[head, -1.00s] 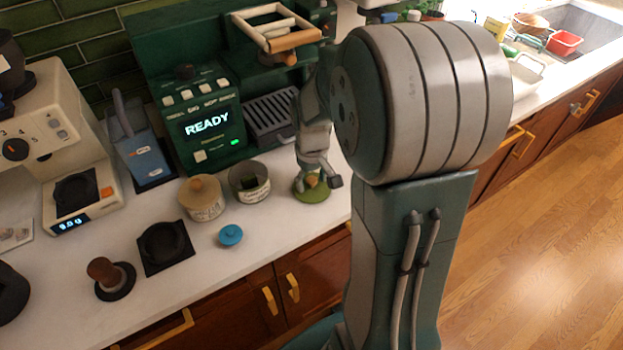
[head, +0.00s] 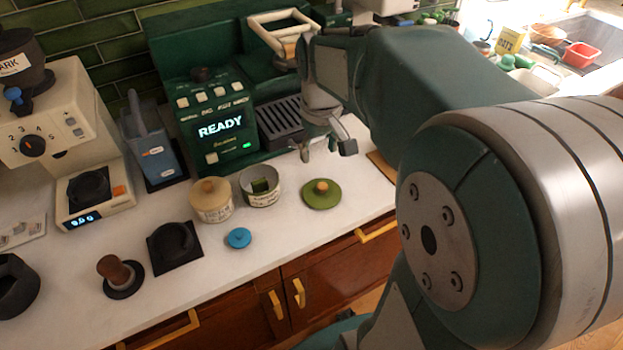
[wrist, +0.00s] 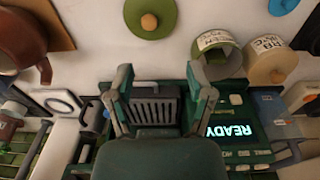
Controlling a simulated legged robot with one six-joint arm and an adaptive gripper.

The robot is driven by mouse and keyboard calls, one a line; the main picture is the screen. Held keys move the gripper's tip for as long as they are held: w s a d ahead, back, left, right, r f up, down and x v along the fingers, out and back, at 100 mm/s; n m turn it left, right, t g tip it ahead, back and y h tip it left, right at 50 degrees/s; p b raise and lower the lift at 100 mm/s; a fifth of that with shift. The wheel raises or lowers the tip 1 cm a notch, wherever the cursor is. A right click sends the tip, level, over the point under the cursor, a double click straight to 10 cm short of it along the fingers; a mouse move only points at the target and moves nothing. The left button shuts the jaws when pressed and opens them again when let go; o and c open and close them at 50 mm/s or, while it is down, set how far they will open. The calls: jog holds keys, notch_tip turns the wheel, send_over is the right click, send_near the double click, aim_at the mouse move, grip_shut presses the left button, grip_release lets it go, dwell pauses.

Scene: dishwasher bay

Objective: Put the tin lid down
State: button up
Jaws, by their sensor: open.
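The tin lid (head: 321,194) is a round green disc with a small tan knob. In the wrist view the lid (wrist: 150,16) shows whole at the top, beyond the spread fingers of my gripper (wrist: 158,88). The open tin (wrist: 217,55) is also in that view.
A lidded cream jar (head: 211,201) stands left of the tin. A small blue lid (head: 238,238) lies in front. The green coffee machine (head: 215,125) stands behind, with its drip tray (head: 283,120) near my gripper. The counter right of the tin lid is mostly clear.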

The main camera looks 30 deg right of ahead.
jog(key=s+a+r+t, duration=0.2)
jog(key=s+a+t, duration=0.3)
jog(key=s+a, duration=0.5)
jog(key=shift+s+r, duration=0.15)
jog(key=shift+s, duration=0.95)
